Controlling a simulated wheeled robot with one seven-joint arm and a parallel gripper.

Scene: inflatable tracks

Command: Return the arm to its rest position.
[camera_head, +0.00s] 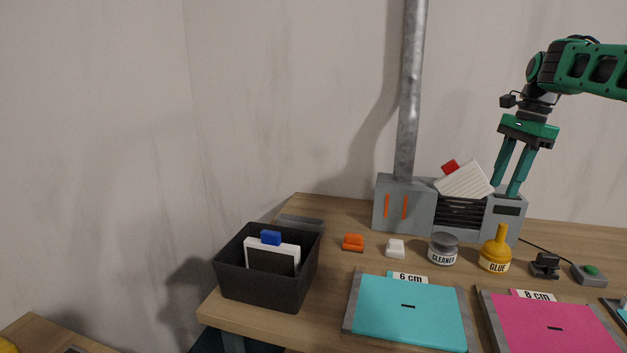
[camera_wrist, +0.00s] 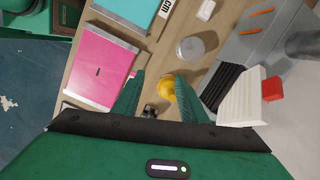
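My arm comes in from the upper right of the head view, and my gripper (camera_head: 504,194) hangs pointing down above the back right of the workbench. Its two green fingers are apart with nothing between them. In the wrist view my gripper (camera_wrist: 160,84) also shows spread fingers, with the yellow glue bottle (camera_wrist: 167,87) on the bench beyond the gap. In the head view the fingers overlap the right part of a grey machine (camera_head: 446,213), close to a white ribbed piece with a red end (camera_head: 465,180). I cannot tell whether they touch.
On the wooden bench (camera_head: 345,215) stand a dark bin (camera_head: 262,290), an orange block (camera_head: 353,243), a white block (camera_head: 395,249), a cleaner jar (camera_head: 443,249), the glue bottle (camera_head: 495,252), a teal plate (camera_head: 408,312) and a pink plate (camera_head: 550,325). A metal pipe (camera_head: 410,90) rises behind.

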